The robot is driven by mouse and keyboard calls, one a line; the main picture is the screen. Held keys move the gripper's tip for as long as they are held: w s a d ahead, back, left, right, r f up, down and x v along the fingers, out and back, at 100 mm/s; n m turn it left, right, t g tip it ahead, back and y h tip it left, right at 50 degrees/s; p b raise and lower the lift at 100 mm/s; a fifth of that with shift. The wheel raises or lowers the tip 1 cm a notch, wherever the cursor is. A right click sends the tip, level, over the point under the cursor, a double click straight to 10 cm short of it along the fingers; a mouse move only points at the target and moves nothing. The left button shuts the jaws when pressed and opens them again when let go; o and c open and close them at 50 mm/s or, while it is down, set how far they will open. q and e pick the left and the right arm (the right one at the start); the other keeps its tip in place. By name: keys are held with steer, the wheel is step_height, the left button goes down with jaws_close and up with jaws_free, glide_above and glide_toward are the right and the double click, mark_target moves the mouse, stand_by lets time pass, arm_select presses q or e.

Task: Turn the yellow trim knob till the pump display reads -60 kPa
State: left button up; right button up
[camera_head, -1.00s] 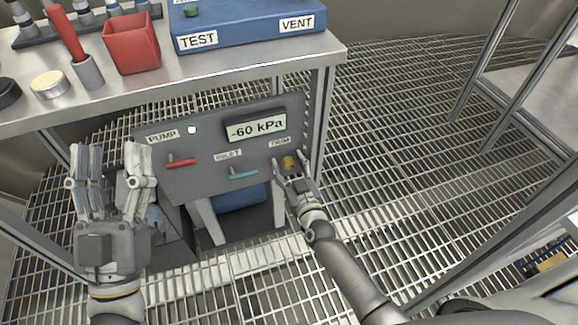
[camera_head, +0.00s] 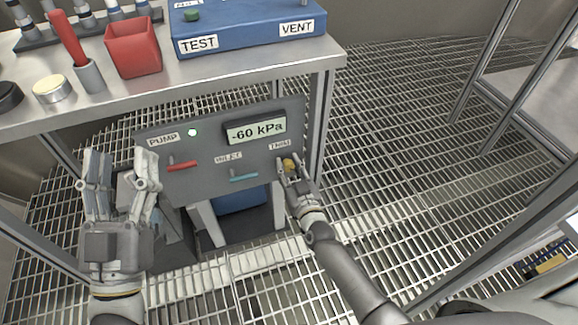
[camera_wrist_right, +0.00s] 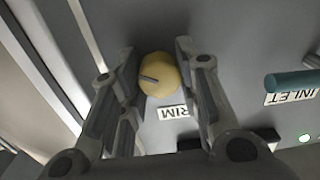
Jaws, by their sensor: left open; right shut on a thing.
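The yellow trim knob (camera_head: 289,164) is at the panel's right, beside the TRIM label (camera_head: 279,145). My right gripper (camera_head: 288,166) is shut on the knob. In the right wrist view the knob (camera_wrist_right: 158,75), with a dark pointer line, sits between the two fingers (camera_wrist_right: 158,82), partly covered by the left one. My left gripper (camera_head: 118,165) is open and empty, left of the panel.
The steel bench (camera_head: 240,73) above carries a blue box (camera_head: 250,30), a red cup (camera_head: 134,50) and other items.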

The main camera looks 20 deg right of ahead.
steer(key=o, duration=1)
steer(key=s, duration=1.2)
steer(key=shift+d, duration=0.2)
